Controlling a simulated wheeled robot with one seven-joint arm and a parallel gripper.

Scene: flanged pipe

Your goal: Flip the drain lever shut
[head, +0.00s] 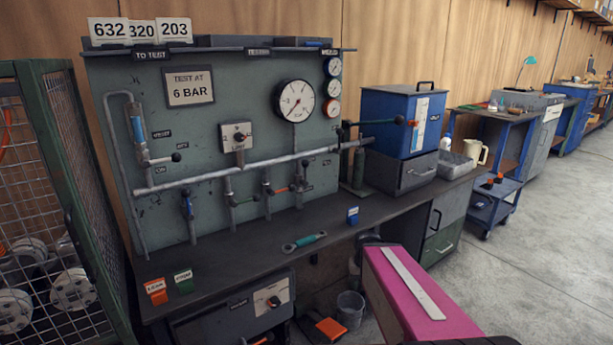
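A grey-green test panel (215,125) stands at the back of a dark workbench (235,255). A pale pipe (215,176) runs across it, with several small valves and levers. A lever with a dark knob (176,157) sticks out at the left. A blue-handled valve (187,207) hangs below the pipe. Further right are a dark-knobbed valve (231,199), a red-handled lever (279,190) and another dark-knobbed lever (304,164). The small labels are too blurred to tell which is the drain lever or how it is set. My gripper is not in view.
A green-handled tool (303,242) and small orange (156,291) and green (184,281) tags lie on the bench. A green wire cage (70,200) borders it at left. A blue cabinet (390,122) stands right. A bucket (350,309) is on the floor.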

